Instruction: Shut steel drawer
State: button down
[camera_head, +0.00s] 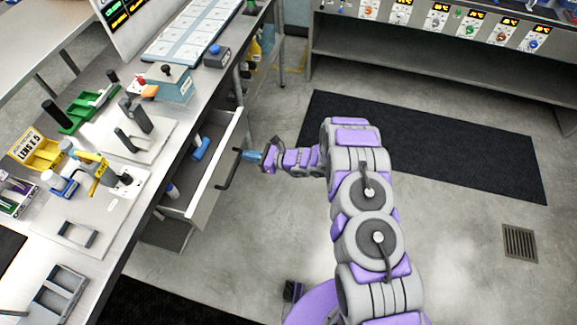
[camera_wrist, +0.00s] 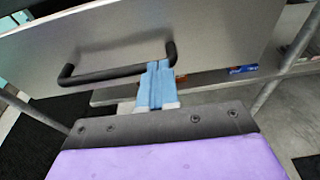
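The steel drawer (camera_head: 212,180) under the left workbench stands open, pulled out to the right. Its grey front panel (camera_wrist: 215,35) fills the upper part of the wrist view. A black bar handle (camera_head: 229,172) is on the front; it also shows in the wrist view (camera_wrist: 108,73). My gripper (camera_head: 247,155) is beside the far end of the handle, outside the drawer. In the wrist view its blue fingers (camera_wrist: 156,70) are together, close to the handle's right end. I cannot tell whether they touch the handle or the panel.
The drawer holds a blue-handled item (camera_head: 201,148) and other small things. The workbench (camera_head: 108,215) above carries tools, stands and bins. A dark mat (camera_head: 425,140) lies on the floor to the right, before a shelf bench (camera_head: 440,62). Open floor surrounds my arm.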

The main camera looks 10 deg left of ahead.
jog(key=x, duration=0.3)
jog(key=r+b+x, duration=0.1)
jog(key=x, duration=0.3)
jog(key=r+b+x, duration=0.1)
jog(key=x, duration=0.3)
jog(key=shift+s+a+f, duration=0.1)
jog(key=shift+a, duration=0.35)
jog(key=shift+r+b+x, duration=0.25)
jog(key=shift+b+x, duration=0.25)
jog(key=shift+x, duration=0.85)
jog(key=shift+a+r, duration=0.15)
jog(key=shift+r, duration=0.2)
jog(key=shift+a+r, duration=0.1)
jog(key=shift+r, duration=0.05)
